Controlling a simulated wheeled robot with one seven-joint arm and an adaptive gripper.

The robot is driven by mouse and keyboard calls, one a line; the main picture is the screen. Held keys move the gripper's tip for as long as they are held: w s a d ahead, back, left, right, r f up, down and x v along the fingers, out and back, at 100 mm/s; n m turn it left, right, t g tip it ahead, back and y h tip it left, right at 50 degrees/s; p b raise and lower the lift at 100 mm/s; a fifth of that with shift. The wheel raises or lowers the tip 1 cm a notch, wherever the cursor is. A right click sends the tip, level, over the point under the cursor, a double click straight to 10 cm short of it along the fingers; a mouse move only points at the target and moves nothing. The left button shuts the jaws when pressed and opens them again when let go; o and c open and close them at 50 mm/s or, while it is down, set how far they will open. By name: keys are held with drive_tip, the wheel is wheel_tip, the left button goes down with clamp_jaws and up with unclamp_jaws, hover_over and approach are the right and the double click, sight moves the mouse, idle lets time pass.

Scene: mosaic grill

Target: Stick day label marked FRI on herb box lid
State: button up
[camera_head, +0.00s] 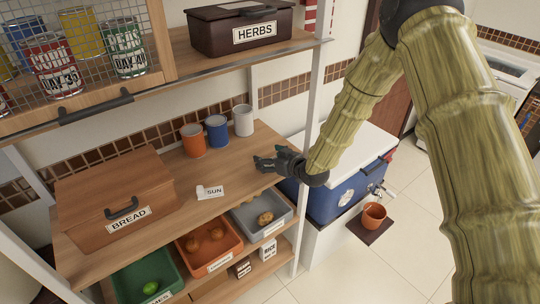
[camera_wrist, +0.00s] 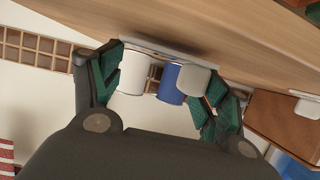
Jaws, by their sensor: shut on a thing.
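The dark herb box (camera_head: 212,38) stands on the upper shelf with HERBS on its front and its lid (camera_head: 205,11) down. My gripper (camera_head: 268,162) is below it, low over the right end of the middle shelf. In the wrist view, its green-padded fingers (camera_wrist: 172,78) are shut on a pale, flat label-like piece (camera_wrist: 196,80), partly seen edge-on. No lettering shows on this piece, so I cannot read whether it says FRI. The held piece is hidden in the head view. A white label marked SUN (camera_head: 210,192) lies on the middle shelf.
Orange (camera_head: 193,140), blue (camera_head: 216,131) and white (camera_head: 243,120) cups stand behind my gripper. A BREAD box (camera_head: 100,195) is at left. The upper shelf edge (camera_head: 270,52) overhangs, and a shelf post (camera_head: 312,100) stands close to my arm. Produce trays sit below.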

drive_tip(key=shift+f, duration=0.25)
drive_tip(key=shift+f, duration=0.1)
drive_tip(key=o, duration=0.9)
drive_tip(key=shift+c, duration=0.2)
drive_tip(key=shift+s+d, duration=0.15)
drive_tip(key=shift+s+d+b, duration=0.2)
drive_tip(key=shift+s+b, duration=0.05)
drive_tip(key=shift+b, duration=0.1)
drive_tip(key=b+v, duration=0.4)
drive_tip(key=v, duration=0.6)
drive_tip(key=shift+b, duration=0.3)
drive_tip(key=shift+a, duration=0.1)
